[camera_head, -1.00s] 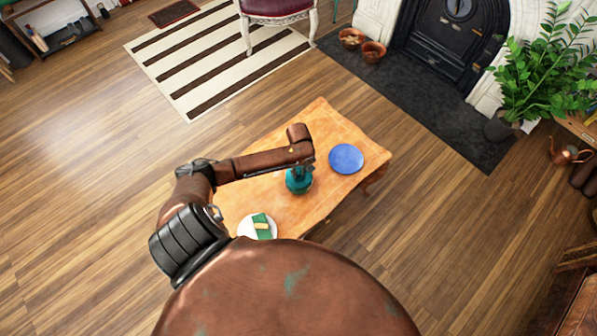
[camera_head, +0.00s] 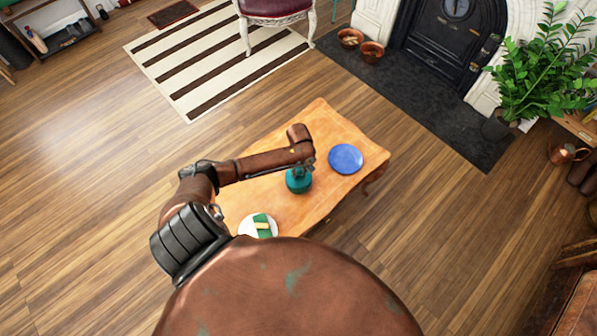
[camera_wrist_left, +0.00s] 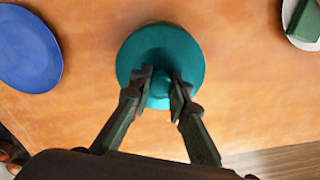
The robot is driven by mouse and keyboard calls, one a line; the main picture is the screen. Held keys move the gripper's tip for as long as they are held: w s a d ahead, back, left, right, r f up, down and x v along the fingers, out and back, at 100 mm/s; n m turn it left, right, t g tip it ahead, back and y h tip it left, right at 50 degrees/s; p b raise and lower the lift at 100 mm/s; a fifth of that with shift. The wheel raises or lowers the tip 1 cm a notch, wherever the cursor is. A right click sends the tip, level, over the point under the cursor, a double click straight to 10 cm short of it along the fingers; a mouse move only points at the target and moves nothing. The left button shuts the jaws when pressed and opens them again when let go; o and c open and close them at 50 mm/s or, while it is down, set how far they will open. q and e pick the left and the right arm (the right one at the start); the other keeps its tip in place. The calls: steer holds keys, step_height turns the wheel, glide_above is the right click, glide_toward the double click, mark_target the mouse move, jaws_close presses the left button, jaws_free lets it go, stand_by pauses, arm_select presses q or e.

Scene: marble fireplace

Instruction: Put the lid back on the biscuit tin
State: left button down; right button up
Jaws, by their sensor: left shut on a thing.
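The teal biscuit tin (camera_head: 298,187) stands on the wooden table, below my left gripper (camera_head: 299,168). In the left wrist view, the round teal lid (camera_wrist_left: 188,52) is seen from above, with a small knob at its middle. My left gripper (camera_wrist_left: 161,76) is shut on that knob, pointing down. The lid covers the tin from above in the wrist view, so the tin's opening is hidden. I cannot tell whether the lid rests on the rim or hangs just above it. My right gripper is not in view.
A blue plate (camera_head: 345,158) lies to the right of the tin on the table (camera_head: 322,118). A white plate (camera_head: 246,230) with a green and yellow item (camera_head: 263,226) is at the near left. The table's far end is clear.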

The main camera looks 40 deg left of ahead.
arm_select(q)
steer(key=c, duration=1.7)
jaws_free()
steer(key=shift+c, duration=0.2)
steer(key=shift+o, duration=0.6)
steer(key=o, duration=0.4)
steer(key=shift+c, duration=0.2)
steer(key=shift+r, duration=0.1)
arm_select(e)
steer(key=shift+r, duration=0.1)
arm_select(q)
steer(key=shift+r+p, duration=3.45)
steer(key=shift+p, duration=0.85)
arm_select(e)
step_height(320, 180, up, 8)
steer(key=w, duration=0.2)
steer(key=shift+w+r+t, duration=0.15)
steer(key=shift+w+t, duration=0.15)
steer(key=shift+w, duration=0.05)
arm_select(q)
steer(key=shift+c, duration=0.6)
jaws_close()
